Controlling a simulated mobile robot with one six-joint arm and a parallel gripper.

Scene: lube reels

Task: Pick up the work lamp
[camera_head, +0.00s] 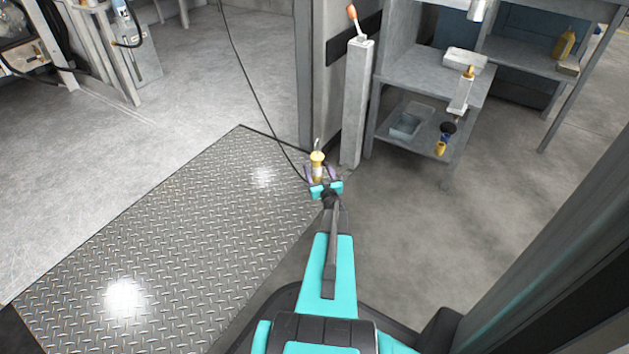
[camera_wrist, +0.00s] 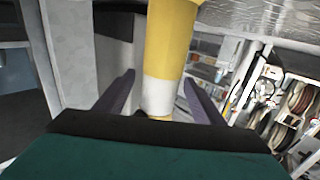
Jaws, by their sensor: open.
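The work lamp (camera_head: 317,158) is a yellow, upright body with a pale section and a thin hook-like tip on top. In the head view it is at the far end of my arm, just left of a grey post. In the wrist view the lamp (camera_wrist: 170,45) shows as a yellow cylinder with a white band, between my two purple fingers. My gripper (camera_head: 320,173) is open around it, and gaps show beside the lamp in the wrist view (camera_wrist: 159,82). Whether a finger touches it, and what holds it up, I cannot tell.
A dark cable (camera_head: 250,85) runs down from the top toward the lamp. A grey post (camera_head: 356,105) stands close behind it. A metal shelf unit (camera_head: 425,80) with bottles and bins is at right. Treadplate flooring (camera_head: 170,240) lies at left, with open concrete beyond.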

